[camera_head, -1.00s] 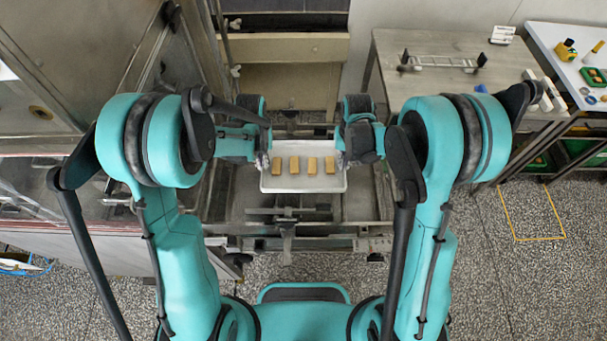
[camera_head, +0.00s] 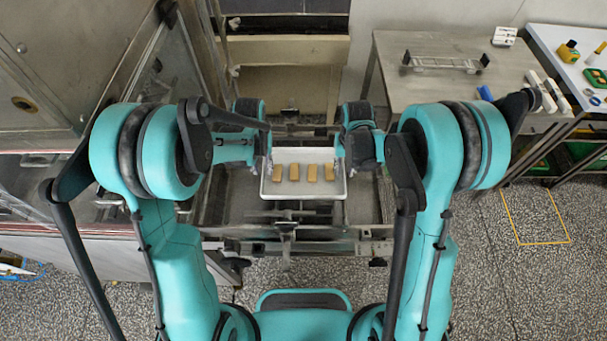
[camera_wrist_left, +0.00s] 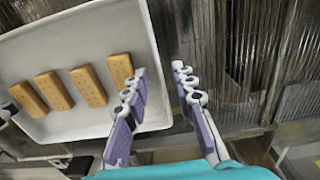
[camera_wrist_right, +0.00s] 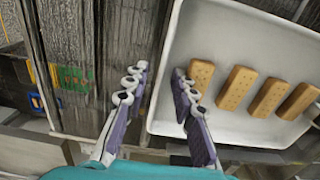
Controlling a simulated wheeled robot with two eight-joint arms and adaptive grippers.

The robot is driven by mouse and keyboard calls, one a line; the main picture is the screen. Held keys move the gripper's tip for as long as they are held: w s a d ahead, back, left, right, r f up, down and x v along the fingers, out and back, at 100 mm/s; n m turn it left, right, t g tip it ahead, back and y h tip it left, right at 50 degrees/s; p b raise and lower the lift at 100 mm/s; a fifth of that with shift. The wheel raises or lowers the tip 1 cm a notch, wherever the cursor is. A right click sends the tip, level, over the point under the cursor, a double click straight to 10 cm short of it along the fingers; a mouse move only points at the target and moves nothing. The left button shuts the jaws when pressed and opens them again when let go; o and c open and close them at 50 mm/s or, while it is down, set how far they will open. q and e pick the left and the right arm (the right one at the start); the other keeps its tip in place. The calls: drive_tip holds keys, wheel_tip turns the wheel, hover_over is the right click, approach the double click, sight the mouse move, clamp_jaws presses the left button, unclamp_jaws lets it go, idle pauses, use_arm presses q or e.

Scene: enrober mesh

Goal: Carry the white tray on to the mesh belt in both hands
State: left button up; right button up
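The white tray (camera_head: 292,196) is a shallow rectangle, level, with several tan biscuits (camera_head: 312,172) in a row inside. It is over the mesh belt, and I cannot tell whether it touches it. The belt shows as ribbed grey metal beside the tray in the left wrist view (camera_wrist_left: 228,50) and right wrist view (camera_wrist_right: 75,30). My left gripper (camera_wrist_left: 160,78) is open at the tray's left side, one finger inside the wall and one outside. My right gripper (camera_wrist_right: 158,78) is open at the opposite side, likewise straddling the wall, with a gap between its fingertips.
A steel cabinet (camera_head: 60,60) stands close on the left. A metal table (camera_head: 430,105) at the right holds a rack (camera_head: 445,62) and small white items. A further bench (camera_head: 575,70) carries yellow and green items. Metal rails (camera_head: 290,228) cross in front of the tray.

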drive_tip(key=shift+r, duration=0.15)
use_arm(q)
wheel_tip(320, 180, up, 11)
use_arm(e)
wheel_tip(320, 180, up, 12)
idle(0.4)
idle(0.4)
